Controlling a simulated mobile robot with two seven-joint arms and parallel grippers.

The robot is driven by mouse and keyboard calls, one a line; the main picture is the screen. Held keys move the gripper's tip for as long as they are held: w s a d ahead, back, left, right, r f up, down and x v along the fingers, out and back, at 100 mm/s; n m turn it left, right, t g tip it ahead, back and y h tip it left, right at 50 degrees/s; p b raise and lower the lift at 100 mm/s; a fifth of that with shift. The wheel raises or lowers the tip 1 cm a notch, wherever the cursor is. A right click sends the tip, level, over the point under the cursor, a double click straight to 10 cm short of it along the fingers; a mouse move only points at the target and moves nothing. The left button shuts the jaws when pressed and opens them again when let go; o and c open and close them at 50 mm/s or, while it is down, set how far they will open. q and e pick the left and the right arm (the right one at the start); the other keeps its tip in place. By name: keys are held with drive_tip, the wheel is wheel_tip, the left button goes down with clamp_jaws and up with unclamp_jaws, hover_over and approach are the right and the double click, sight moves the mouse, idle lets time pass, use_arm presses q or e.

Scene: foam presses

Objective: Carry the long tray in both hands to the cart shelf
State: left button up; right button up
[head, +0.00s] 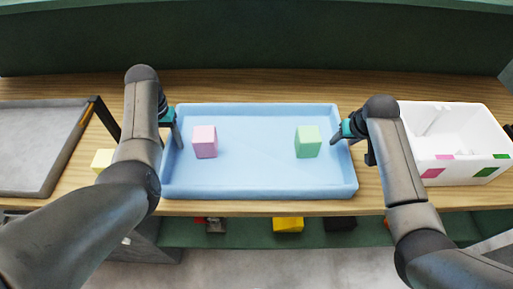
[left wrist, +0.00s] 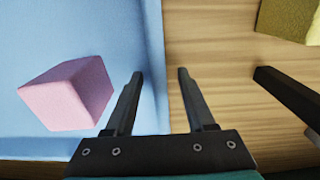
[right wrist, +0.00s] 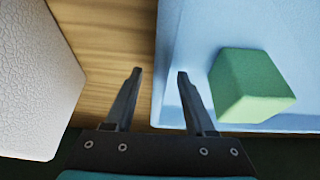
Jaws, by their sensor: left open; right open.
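The long tray (head: 255,188) is light blue and lies flat on the wooden bench. A pink foam block (head: 205,142) stands in its left part and a green foam block (head: 307,141) in its right part. My left gripper (head: 177,142) is open at the tray's left end; in the left wrist view its fingers (left wrist: 160,75) are on either side of the tray wall (left wrist: 153,60). My right gripper (head: 336,140) is open at the right end; in the right wrist view its fingers (right wrist: 158,73) are on either side of the tray wall (right wrist: 163,60). Contact with the walls cannot be told.
A grey tray (head: 35,145) with a dark frame is at the left, with a yellow block (head: 102,160) beside it. A white bin (head: 460,175) with pink and green marks stands close on the right. A shelf below holds a yellow object (head: 288,225). The cart shelf cannot be identified for certain.

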use_arm(q)
clamp_jaws()
use_arm(e)
clamp_jaws()
idle(0.5)
